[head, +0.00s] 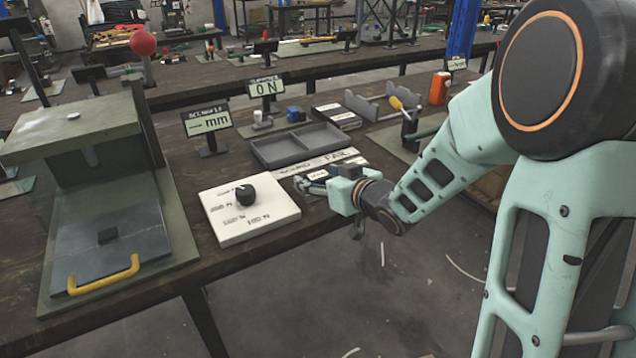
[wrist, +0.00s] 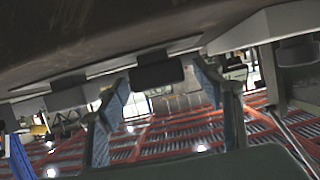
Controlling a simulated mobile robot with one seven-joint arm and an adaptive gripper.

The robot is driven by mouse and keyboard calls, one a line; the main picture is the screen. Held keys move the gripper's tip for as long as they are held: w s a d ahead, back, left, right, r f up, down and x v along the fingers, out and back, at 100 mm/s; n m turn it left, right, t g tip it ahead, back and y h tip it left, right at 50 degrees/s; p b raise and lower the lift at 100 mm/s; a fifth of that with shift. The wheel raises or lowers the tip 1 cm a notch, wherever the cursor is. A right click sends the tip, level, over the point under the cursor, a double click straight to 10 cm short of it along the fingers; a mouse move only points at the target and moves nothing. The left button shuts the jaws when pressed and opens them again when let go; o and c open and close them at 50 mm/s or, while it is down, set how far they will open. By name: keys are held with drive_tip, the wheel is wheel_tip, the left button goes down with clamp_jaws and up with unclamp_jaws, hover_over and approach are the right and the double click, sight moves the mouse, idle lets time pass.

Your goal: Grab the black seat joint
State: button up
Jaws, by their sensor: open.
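The press (head: 70,135) has a yellow handle (head: 104,277) in front. The white panel (head: 250,222) with a black knob (head: 245,194) stands between press and gripper. Behind are a grey two-part tray (head: 297,146), a mm display (head: 206,121) and an ON display (head: 266,87).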

drive_tip(key=shift+w+a+f, duration=0.15)
drive_tip(key=shift+w+a, duration=0.1)
drive_tip(key=shift+w, duration=0.05)
drive_tip(key=shift+c, duration=0.3)
drive_tip(key=c, duration=1.2)
